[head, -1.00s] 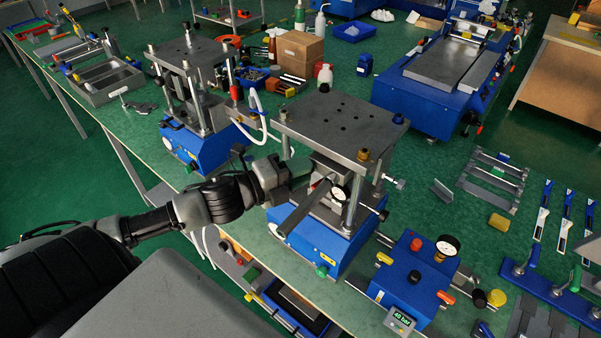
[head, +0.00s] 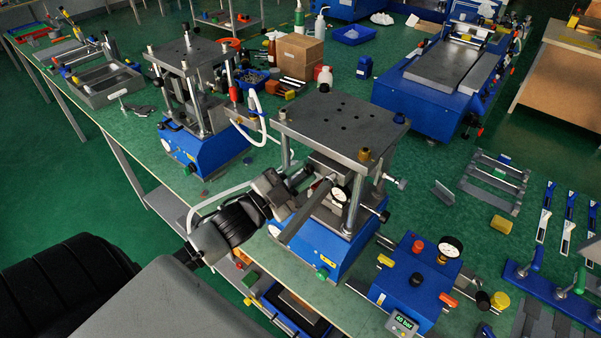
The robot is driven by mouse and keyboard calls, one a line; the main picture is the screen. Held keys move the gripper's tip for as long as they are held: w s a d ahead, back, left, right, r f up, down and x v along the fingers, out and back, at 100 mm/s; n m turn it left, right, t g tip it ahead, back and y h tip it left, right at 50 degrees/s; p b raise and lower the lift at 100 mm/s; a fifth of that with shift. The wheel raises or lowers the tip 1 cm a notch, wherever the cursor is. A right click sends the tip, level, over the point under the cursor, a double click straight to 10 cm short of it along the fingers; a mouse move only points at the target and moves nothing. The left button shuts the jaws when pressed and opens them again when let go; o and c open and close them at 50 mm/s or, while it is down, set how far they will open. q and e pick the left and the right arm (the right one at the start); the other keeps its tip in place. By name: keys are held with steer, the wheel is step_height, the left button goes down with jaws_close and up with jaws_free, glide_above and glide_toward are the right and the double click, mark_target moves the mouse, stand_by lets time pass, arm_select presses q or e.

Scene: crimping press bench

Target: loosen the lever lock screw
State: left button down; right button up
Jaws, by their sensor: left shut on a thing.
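The near press (head: 337,125) has a blue base, steel posts and a thick grey top plate. Its grey lever (head: 303,215) slopes down to the front left from the press head, beside a round dial gauge (head: 339,195). My left gripper (head: 300,180) is at the left side of the press head, by the upper end of the lever. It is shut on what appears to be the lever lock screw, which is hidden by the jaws. My right gripper is not in view.
A second press (head: 200,145) stands behind to the left. A blue control box (head: 412,280) with a gauge and coloured knobs sits right of the near press. Press posts and a white hose (head: 225,195) are close to my left arm.

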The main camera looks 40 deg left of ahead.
arm_select(q)
steer(key=shift+d+f+n+t+y, duration=0.15)
steer(key=shift+n+t+y, duration=0.25)
steer(key=shift+n, duration=1)
steer(key=c, duration=1.2)
jaws_free()
steer(key=shift+c, duration=0.2)
